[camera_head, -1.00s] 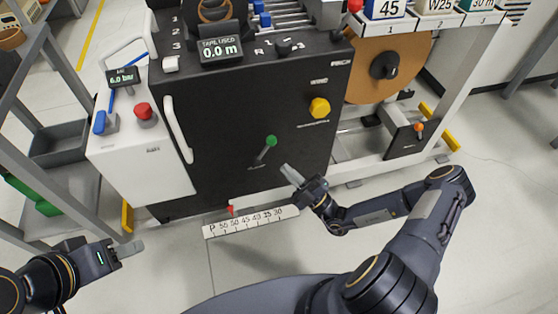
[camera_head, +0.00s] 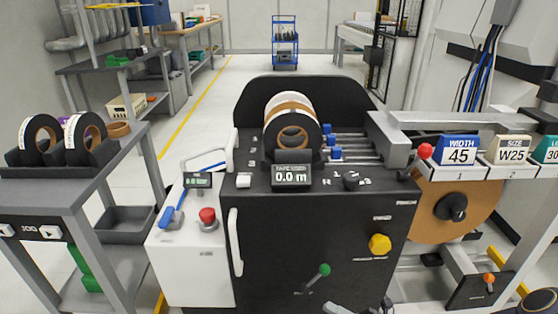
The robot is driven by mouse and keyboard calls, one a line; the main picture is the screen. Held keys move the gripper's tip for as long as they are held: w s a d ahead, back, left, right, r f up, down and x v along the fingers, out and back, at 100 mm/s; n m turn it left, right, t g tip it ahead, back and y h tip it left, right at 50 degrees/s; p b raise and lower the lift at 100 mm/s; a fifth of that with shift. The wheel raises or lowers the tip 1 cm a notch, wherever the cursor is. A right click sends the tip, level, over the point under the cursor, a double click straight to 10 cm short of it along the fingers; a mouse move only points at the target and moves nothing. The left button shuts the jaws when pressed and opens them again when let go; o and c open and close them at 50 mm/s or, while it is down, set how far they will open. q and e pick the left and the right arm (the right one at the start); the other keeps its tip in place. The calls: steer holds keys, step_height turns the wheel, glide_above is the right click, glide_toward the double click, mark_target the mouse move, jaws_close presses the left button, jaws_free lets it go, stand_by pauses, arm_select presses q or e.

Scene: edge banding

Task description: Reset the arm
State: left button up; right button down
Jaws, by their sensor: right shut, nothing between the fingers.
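The tip of my right gripper (camera_head: 338,308) shows at the bottom edge, low in front of the black machine (camera_head: 265,245). It is shut and empty, just below and right of the green-knobbed lever (camera_head: 324,270). Most of this gripper is cut off by the frame. A rounded part of my right arm shows in the bottom right corner. My left gripper is out of the picture.
The machine carries tape rolls (camera_head: 293,125) and a display (camera_head: 291,177) reading 0.0 m. A white cabinet with a red button (camera_head: 207,215) stands left of it. A grey shelf (camera_head: 60,190) holds two rolls. A large brown reel (camera_head: 450,205) hangs at right.

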steer(key=s+r+n+g+h, duration=0.75)
steer(key=s+n+g, duration=0.25)
steer(key=n, duration=1)
steer(key=s+d+r+n+t+h, duration=0.7)
steer(key=s+r+n+h, duration=0.15)
steer(key=n, duration=0.85)
step_height(320, 180, up, 25)
steer(key=p, duration=2.5)
steer(key=shift+w+a+f, duration=0.15)
steer(key=shift+w+a, duration=0.1)
steer(key=shift+a, duration=0.05)
